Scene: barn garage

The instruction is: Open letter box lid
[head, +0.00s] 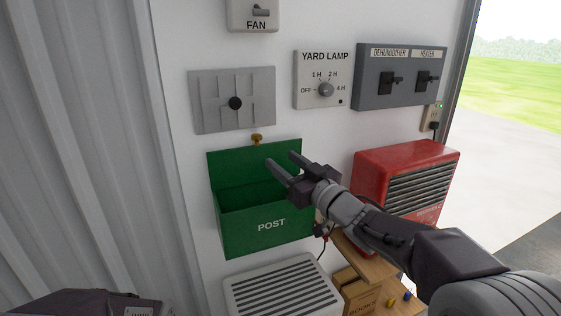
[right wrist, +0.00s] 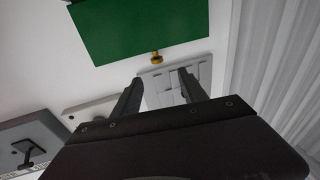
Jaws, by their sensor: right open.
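The green letter box (head: 265,232), marked POST, is fixed to the white wall in the head view. Its lid (head: 235,168) stands raised, upright against the wall, and the box's top is open. A brass knob (head: 257,139) is at the lid's upper edge. The right wrist view also shows the green lid (right wrist: 140,28) and the knob (right wrist: 156,57). My right gripper (head: 281,157) is open and empty, in front of the lid's right part and apart from the knob. Its two fingers also show in the right wrist view (right wrist: 159,76). My left gripper is not in view.
Above the box are a grey plate with a black knob (head: 232,100) and the yard lamp dial (head: 322,79). A red heater (head: 405,170) stands to the right, near my right arm. A white slatted unit (head: 283,288) is below. Corrugated wall (head: 80,150) is at left.

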